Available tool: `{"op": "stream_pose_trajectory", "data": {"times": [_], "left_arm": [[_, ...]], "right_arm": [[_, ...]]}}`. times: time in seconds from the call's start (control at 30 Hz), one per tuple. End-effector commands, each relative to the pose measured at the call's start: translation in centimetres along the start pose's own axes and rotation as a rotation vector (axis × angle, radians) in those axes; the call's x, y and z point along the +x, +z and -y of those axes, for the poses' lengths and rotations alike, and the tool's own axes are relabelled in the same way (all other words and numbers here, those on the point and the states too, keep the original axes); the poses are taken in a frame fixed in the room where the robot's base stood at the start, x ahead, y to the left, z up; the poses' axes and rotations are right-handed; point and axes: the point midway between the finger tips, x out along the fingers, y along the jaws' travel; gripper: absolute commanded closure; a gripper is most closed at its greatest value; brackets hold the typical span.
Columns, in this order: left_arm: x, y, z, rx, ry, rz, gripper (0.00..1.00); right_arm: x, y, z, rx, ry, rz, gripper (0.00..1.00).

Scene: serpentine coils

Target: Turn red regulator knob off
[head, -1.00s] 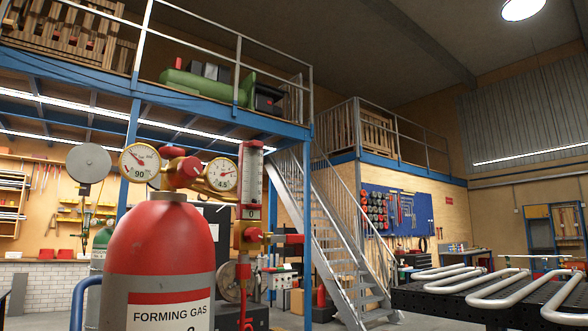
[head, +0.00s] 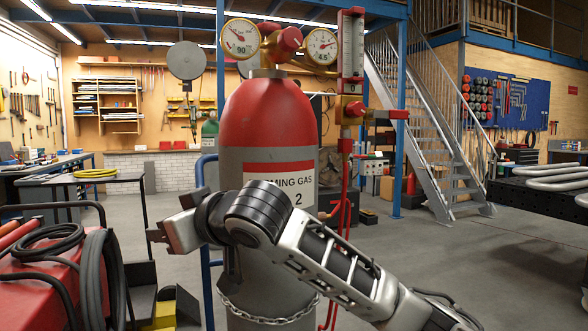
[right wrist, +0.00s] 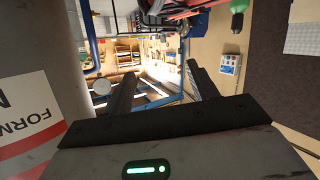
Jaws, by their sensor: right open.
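The red regulator knob (head: 290,40) sits between two round gauges on top of a red and grey forming gas cylinder (head: 270,118). A second red knob (head: 355,109) is on the flowmeter (head: 351,45) to its right. My right gripper (head: 172,222) is in front of the cylinder's left side, well below the regulator knob and apart from it. In the right wrist view its two dark fingers (right wrist: 160,85) are spread with nothing between them. The cylinder's label shows at that view's left edge; I cannot make out the regulator knob there. My left gripper is not in view.
A red machine with coiled black hoses (head: 45,270) stands at the lower left. A table with a yellow coil (head: 95,173) is behind it. A chain (head: 270,318) crosses the cylinder low down. Open floor (head: 430,270) lies to the right, before the stairs.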

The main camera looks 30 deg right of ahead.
Motion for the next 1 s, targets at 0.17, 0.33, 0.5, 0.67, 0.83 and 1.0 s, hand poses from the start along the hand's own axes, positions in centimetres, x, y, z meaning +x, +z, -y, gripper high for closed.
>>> {"op": "stream_pose_trajectory", "data": {"times": [0.17, 0.33, 0.5, 0.67, 0.83, 1.0], "left_arm": [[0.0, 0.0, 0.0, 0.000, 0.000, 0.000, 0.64], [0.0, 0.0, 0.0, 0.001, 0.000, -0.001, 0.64], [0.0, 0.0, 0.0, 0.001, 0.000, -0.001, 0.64], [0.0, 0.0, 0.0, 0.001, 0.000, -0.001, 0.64], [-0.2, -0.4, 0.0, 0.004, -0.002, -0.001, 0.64], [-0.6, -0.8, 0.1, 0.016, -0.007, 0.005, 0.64]], "right_arm": [[-7.4, -10.4, -5.8, 0.002, 0.190, -0.066, 0.42], [-16.7, -17.1, -10.3, 0.077, 0.364, -0.131, 0.42], [-24.8, -20.4, -13.1, 0.172, 0.485, -0.191, 0.42], [-28.9, -21.3, -14.1, 0.228, 0.534, -0.220, 0.42], [-28.9, -21.7, -14.9, 0.243, 0.545, -0.224, 0.42], [-26.4, -22.3, -16.6, 0.242, 0.546, -0.223, 0.42]]}}
